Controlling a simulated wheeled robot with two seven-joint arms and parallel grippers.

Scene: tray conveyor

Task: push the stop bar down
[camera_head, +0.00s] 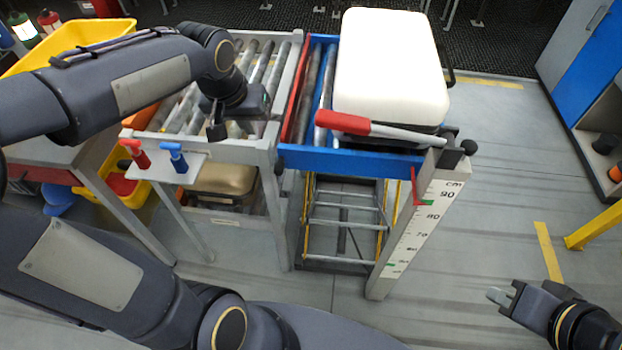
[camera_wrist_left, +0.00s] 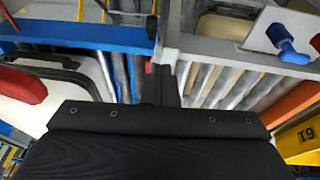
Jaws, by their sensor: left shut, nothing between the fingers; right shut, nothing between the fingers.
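The stop bar is a pale lever with a red grip (camera_head: 343,123). It lies across the front end of the blue-framed conveyor (camera_head: 300,158), hinged at its right end on a post, with the grip end slightly higher. The grip also shows at the left edge of the left wrist view (camera_wrist_left: 20,82). My left gripper (camera_head: 217,131) is shut and empty over the grey roller conveyor, left of the grip and apart from it. My right gripper (camera_head: 500,297) is shut and empty at the lower right, far from the bar.
A white-topped case (camera_head: 390,62) sits on the blue conveyor behind the bar. The post (camera_head: 415,225) carries a cm scale. A small shelf with red and blue levers (camera_head: 172,155) juts out at the left. Floor on the right is mostly clear.

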